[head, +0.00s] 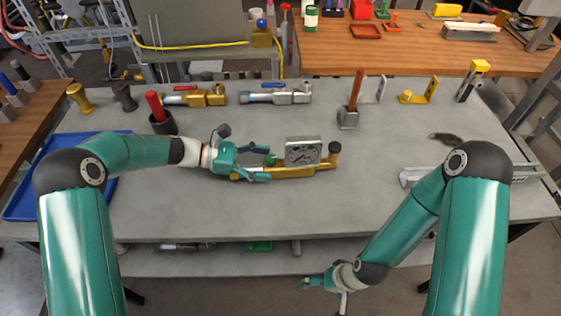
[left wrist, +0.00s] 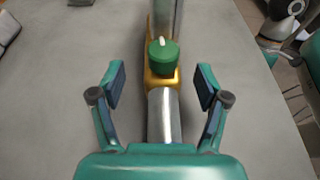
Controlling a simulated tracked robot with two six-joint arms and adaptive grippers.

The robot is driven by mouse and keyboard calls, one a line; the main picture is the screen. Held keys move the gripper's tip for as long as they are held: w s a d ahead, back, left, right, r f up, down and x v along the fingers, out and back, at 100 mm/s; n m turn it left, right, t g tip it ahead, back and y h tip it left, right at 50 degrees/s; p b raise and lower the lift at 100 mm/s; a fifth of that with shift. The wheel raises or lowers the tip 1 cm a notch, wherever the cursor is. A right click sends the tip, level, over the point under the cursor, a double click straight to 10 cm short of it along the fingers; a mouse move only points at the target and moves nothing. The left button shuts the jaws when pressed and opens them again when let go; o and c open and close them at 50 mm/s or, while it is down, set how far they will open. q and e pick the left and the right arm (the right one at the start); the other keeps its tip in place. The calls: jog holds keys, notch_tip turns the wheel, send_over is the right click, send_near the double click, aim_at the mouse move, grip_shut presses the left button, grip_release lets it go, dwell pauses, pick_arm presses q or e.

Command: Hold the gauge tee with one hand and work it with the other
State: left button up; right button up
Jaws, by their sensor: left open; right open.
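The gauge tee (head: 300,170) lies on the grey workbench. It has a brass body, a square dial gauge, a dark round end at its right and a green knob (left wrist: 162,57). My left gripper (head: 266,163) is open at the tee's left end. In the left wrist view its fingers stand on either side of the tee's silver pipe (left wrist: 162,115), with visible gaps on both sides. My right gripper (head: 322,285) is open and empty, low in front of the bench's front edge, away from the tee.
Behind the tee lie a brass valve with a red handle (head: 195,97) and a silver valve with a blue handle (head: 280,95). An upright wooden-handled tool (head: 354,98) stands behind. The bench front is clear.

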pick_arm(q)
jog(key=shift+s+d+f, duration=0.15)
jog(key=shift+s+f, duration=0.05)
jog(key=shift+f, duration=0.25)
jog(key=shift+s+d+f, duration=0.1)
jog(key=shift+s+f, duration=0.1)
jog(key=shift+f, duration=0.25)
jog(key=c, duration=1.2)
jog(key=o, duration=1.1)
jog(key=shift+o, duration=0.2)
jog(key=shift+w+a+r, duration=0.1)
jog(key=shift+w+a, duration=0.05)
jog(key=shift+a, duration=0.3)
jog(key=v, duration=0.6)
jog(key=r+v, duration=0.1)
jog(key=v, duration=0.4)
jog(key=shift+w+a+r, duration=0.15)
jog(key=shift+w+r, duration=0.05)
jog(key=shift+r, duration=0.15)
